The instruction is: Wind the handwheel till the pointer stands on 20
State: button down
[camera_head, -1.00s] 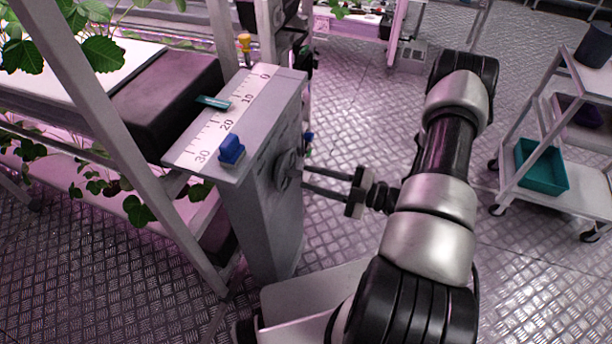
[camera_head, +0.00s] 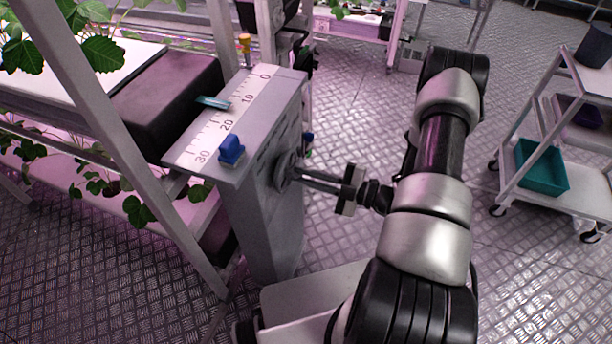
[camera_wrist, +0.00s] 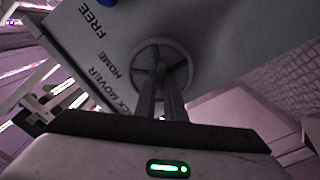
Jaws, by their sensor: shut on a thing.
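The grey handwheel (camera_head: 287,170) is on the side of the grey cabinet (camera_head: 262,215). In the wrist view the round spoked wheel (camera_wrist: 162,66) faces me. My gripper (camera_head: 297,174) reaches it from the right, and its two fingers, close together, are shut on the wheel near its hub. The fingertips (camera_wrist: 161,76) partly cover the spokes. The teal pointer (camera_head: 212,102) lies across the white scale (camera_head: 195,148) on the cabinet top, between the 10 and 20 marks. The scale runs from 0 at the far end to 30 at the near end.
A blue block (camera_head: 232,150) sits on the cabinet top near the 30 end. A plant rack (camera_head: 110,130) stands close on the left. A trolley with a teal tray (camera_head: 541,167) stands at the right. Patterned metal floor (camera_head: 340,110) is clear beyond the arm.

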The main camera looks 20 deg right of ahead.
jog(key=shift+n, duration=0.3)
jog(key=shift+n+b, duration=1.8)
jog(key=shift+n, duration=14.7)
jog(key=c, duration=1.8)
grip_release()
jog(key=shift+c, duration=0.2)
